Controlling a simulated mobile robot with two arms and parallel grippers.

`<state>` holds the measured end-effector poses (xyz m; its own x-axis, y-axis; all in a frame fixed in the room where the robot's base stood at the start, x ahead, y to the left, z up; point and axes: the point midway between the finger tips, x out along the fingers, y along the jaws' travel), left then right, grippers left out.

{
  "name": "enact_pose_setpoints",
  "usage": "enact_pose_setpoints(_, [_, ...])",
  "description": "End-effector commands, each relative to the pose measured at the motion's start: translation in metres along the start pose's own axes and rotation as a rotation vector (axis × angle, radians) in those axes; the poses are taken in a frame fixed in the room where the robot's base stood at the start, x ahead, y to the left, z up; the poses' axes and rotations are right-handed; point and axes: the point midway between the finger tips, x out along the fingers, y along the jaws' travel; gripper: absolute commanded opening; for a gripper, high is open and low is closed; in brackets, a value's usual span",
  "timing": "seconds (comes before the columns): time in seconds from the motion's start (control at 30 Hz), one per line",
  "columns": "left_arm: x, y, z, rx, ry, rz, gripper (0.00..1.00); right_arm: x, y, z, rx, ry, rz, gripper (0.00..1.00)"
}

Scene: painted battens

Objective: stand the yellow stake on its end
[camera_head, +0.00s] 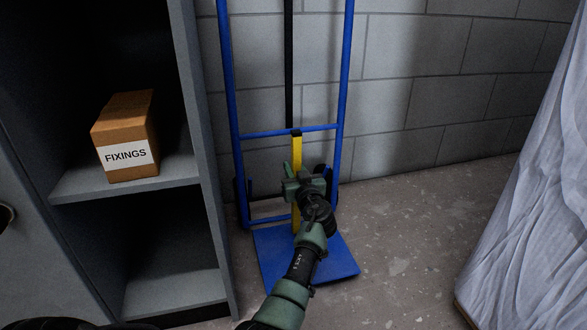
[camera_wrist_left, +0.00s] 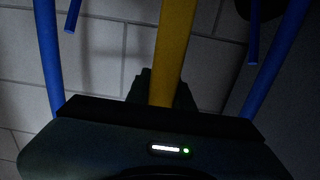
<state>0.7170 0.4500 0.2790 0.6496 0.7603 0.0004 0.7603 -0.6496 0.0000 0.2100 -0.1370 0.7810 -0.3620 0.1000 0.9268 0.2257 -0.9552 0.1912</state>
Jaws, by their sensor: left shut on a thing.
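The yellow stake (camera_head: 297,153) stands upright, or nearly so, in front of the blue hand truck, with a dark top end near the truck's crossbar. My left gripper (camera_head: 294,181) is shut on the stake around its middle. In the left wrist view the stake (camera_wrist_left: 174,45) runs up from between the jaws. Its lower end is mostly hidden behind my gripper and arm, so I cannot tell whether it touches the hand truck's plate. My right gripper is not in view.
The blue hand truck (camera_head: 343,75) stands against a grey block wall (camera_head: 420,80), its toe plate (camera_head: 338,266) on the floor. A grey shelf unit (camera_head: 190,100) with a FIXINGS box (camera_head: 128,135) is at left. A pale draped sheet (camera_head: 535,190) is at right. Floor (camera_head: 420,230) between is clear.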

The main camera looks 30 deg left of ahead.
Motion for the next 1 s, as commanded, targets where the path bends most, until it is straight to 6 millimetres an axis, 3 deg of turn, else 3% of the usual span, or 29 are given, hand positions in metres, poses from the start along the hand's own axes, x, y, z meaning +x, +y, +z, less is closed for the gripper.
enact_pose_setpoints(1.0, [0.0002,0.0004,0.0027,0.0,0.003,0.001,0.0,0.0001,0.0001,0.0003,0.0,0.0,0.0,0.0])
